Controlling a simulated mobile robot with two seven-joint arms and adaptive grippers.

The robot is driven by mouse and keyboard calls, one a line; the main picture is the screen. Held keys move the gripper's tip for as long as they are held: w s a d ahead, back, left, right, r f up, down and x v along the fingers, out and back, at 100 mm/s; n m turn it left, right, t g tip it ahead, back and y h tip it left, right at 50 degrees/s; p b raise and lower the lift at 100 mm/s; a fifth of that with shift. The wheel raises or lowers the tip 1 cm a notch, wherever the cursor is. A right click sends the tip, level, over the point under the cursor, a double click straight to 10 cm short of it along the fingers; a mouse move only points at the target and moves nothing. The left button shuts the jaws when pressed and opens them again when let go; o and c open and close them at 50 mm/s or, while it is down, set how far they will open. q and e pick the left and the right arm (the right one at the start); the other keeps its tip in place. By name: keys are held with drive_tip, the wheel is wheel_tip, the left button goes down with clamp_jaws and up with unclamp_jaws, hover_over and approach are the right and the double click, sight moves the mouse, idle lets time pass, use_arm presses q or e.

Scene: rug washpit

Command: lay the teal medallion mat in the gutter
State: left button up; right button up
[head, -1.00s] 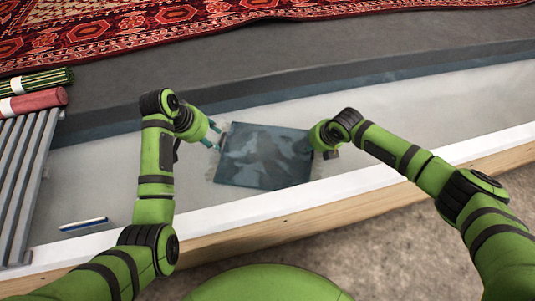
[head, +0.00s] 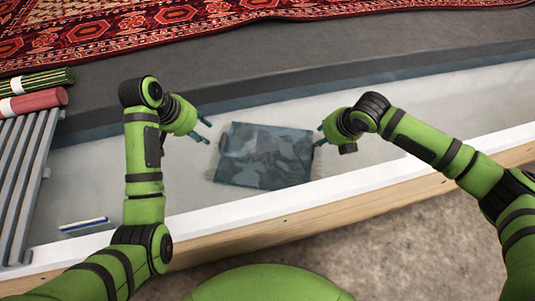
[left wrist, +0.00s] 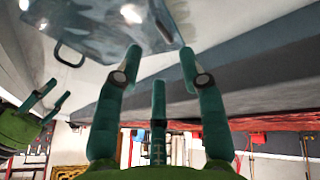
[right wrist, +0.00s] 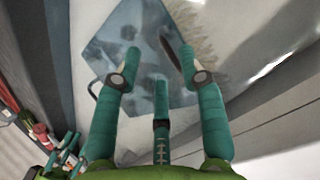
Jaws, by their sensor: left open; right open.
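The teal medallion mat (head: 265,156) lies flat in the pale gutter (head: 400,120), dark teal with a blotchy, wet-looking surface and pale fringe at its short ends. My left gripper (head: 208,132) is open and empty, just left of the mat and apart from it. My right gripper (head: 320,136) is open and empty, close to the mat's right end; I cannot tell if it touches. In the left wrist view the mat (left wrist: 95,25) shows beyond the open fingers. In the right wrist view the mat (right wrist: 140,45) and its fringe show beyond the open fingers.
A red patterned carpet (head: 180,25) lies on the grey floor behind. Rolled rugs (head: 40,97) and a grey slatted rack (head: 22,165) stand at the left. A blue-and-white stick (head: 84,224) lies in the gutter's front left. A wood-sided white ledge (head: 300,214) runs along the front.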

drive_tip(key=v, duration=0.2)
drive_tip(key=shift+s+d+r, duration=0.1)
drive_tip(key=shift+s+r, duration=0.05)
drive_tip(key=shift+r, duration=0.2)
